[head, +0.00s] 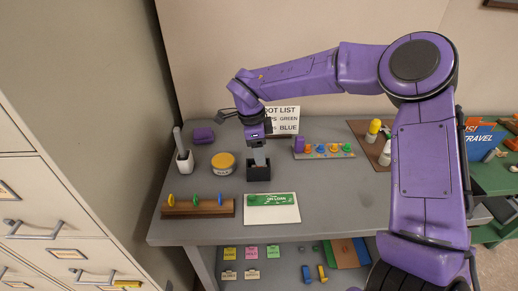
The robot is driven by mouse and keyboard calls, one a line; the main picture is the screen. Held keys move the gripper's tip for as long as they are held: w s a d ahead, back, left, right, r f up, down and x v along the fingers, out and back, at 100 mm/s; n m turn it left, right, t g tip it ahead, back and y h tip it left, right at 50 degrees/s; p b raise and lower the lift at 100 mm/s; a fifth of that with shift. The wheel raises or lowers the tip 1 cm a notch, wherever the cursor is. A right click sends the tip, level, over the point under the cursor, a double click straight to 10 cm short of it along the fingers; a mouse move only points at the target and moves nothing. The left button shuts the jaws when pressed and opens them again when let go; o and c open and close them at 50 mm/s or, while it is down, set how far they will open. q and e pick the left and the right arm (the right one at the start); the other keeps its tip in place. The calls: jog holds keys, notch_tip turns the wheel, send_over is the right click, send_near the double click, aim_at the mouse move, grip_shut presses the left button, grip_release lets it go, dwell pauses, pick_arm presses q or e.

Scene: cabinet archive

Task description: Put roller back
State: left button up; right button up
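My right gripper (260,155) comes down from above, over a small black open box (258,173) on the grey table. A pale grey piece shows between the purple wrist and the box; I cannot tell whether it is the fingers or a held part. I cannot make out a roller for certain; it may be hidden by the gripper or inside the box. Whether the fingers are open or shut is too small to tell. My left gripper is not in view.
Around the box stand a white cup with a grey handle (184,160), a yellow tin (223,163), a wooden rack with coloured discs (198,207), a white sheet with a green card (272,210) and a tray of coloured pegs (325,150). Filing cabinets (50,215) stand left.

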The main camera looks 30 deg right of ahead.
aim_at(255, 165)
jog(key=shift+f+b, duration=0.35)
jog(key=shift+b, duration=0.4)
notch_tip(255, 165, up, 11)
jog(key=a, duration=0.1)
jog(key=shift+w, duration=0.4)
